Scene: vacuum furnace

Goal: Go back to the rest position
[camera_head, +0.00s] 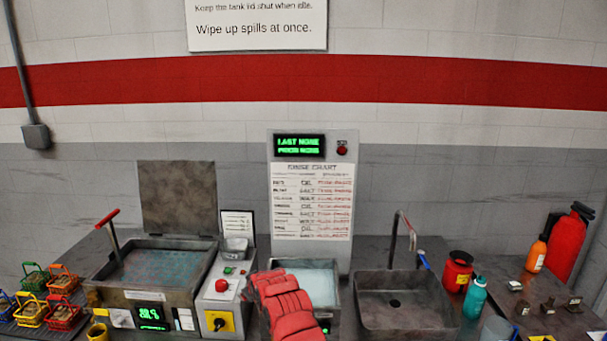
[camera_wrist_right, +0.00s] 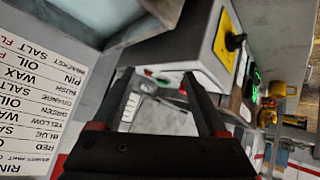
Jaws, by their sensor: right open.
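My right gripper (camera_wrist_right: 157,76) shows in the right wrist view with its two dark fingers apart and nothing visible between them. In the head view, a red arm part of mine reaches up from the bottom centre, over the front of the small rinse tank (camera_head: 318,283). The fingers cannot be made out there. The control box (camera_head: 222,288) stands just left of that arm part; its yellow plate also shows in the right wrist view (camera_wrist_right: 224,40). My left gripper is in neither view.
A larger tank (camera_head: 160,268) with its lid (camera_head: 178,197) raised stands at left, beside small coloured baskets (camera_head: 63,282). The rinse chart panel (camera_head: 311,200) rises behind the small tank. At right are a sink (camera_head: 404,300), a red container (camera_head: 457,271), a teal bottle (camera_head: 475,297) and a fire extinguisher (camera_head: 568,243).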

